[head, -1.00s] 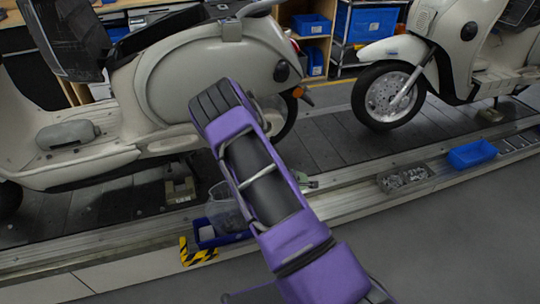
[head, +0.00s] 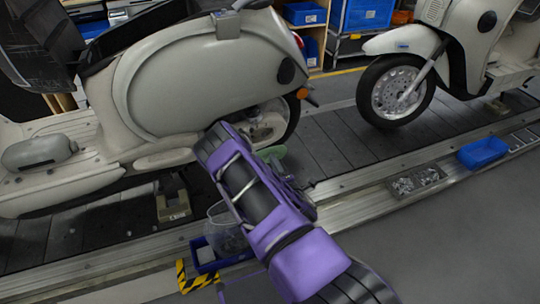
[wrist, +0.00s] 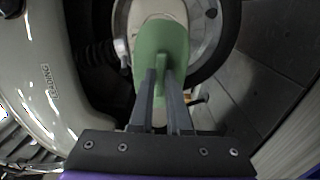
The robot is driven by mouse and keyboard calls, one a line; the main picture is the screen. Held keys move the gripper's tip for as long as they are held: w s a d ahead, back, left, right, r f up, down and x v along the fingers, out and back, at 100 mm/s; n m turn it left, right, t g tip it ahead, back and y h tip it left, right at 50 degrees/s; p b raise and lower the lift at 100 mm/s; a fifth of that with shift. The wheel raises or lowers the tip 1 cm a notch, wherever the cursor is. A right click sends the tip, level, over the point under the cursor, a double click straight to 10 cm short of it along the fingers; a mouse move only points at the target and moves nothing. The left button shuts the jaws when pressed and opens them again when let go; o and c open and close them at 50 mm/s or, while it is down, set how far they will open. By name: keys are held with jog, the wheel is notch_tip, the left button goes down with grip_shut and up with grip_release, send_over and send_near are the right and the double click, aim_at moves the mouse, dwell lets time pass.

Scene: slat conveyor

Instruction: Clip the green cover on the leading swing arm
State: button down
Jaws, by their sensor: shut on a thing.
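The green cover (wrist: 160,45) is between the two fingers of my gripper (wrist: 161,75), which is shut on its raised middle rib. In the head view the green cover (head: 272,153) shows beside my purple arm, near the rear wheel of the left scooter. In the wrist view the cover lies over or just in front of a pale swing arm (wrist: 150,9) beside the wheel. I cannot tell whether they touch. The scooter's body panel (wrist: 35,55) carries a label of which "ADING" is legible. In the head view my arm hides the fingertips.
The left scooter (head: 170,85) stands on the slat conveyor (head: 330,150), with a second scooter (head: 450,50) behind it on the right. A blue bin (head: 225,262), a grey parts tray (head: 418,180) and another blue bin (head: 483,152) line the conveyor's near edge.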

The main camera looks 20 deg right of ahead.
jog(key=w+b, duration=0.1)
jog(key=w, duration=0.7)
jog(key=shift+b, duration=0.4)
jog(key=shift+w, duration=0.2)
jog(key=shift+w, duration=1)
jog(key=shift+w, duration=0.2)
dwell(0.8)
jog(key=c, duration=0.8)
grip_release()
